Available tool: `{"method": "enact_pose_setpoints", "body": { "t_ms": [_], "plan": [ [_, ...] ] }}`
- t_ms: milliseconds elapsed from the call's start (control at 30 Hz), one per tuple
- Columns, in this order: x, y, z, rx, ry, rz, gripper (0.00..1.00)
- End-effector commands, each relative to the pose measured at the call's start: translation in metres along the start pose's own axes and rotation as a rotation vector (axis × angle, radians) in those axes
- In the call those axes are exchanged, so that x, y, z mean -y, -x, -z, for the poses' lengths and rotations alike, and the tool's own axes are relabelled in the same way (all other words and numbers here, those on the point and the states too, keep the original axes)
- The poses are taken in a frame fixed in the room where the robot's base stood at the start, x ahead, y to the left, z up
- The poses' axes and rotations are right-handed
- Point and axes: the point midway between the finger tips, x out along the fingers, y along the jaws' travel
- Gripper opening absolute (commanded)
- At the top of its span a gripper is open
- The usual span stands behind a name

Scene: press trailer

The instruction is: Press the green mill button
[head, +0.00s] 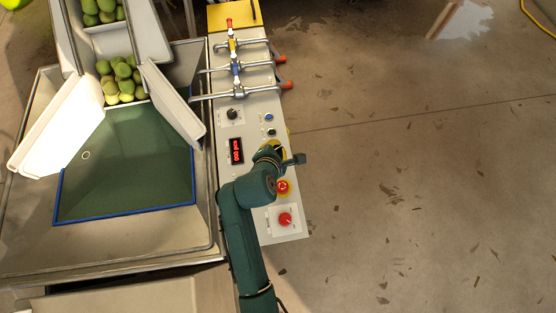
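The light grey control panel (262,235) runs down the middle of the head view. I cannot make out a green button on it. My gripper (294,160) is dark and small at the end of my teal arm, over the panel's right edge. A yellow patch (283,146) shows partly behind my wrist, and the panel surface there is hidden. I cannot tell whether the fingers are open or touch anything.
A red button on yellow (283,187) and a red knob (285,219) lie below my wrist. A black knob (232,114) and red display (236,151) are left. Valve levers (236,68) stand above. The hopper (125,175) with green fruit is left; open floor (420,180) is right.

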Motion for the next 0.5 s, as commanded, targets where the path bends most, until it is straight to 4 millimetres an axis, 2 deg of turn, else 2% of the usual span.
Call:
{"method": "enact_pose_setpoints", "body": {
  "t_ms": [267, 500],
  "plan": [
    [0.005, -0.008, 0.005, 0.0, -0.004, -0.001, 0.0],
    [0.019, -0.027, 0.02, 0.0, -0.005, -0.002, 0.0]
  ]
}}
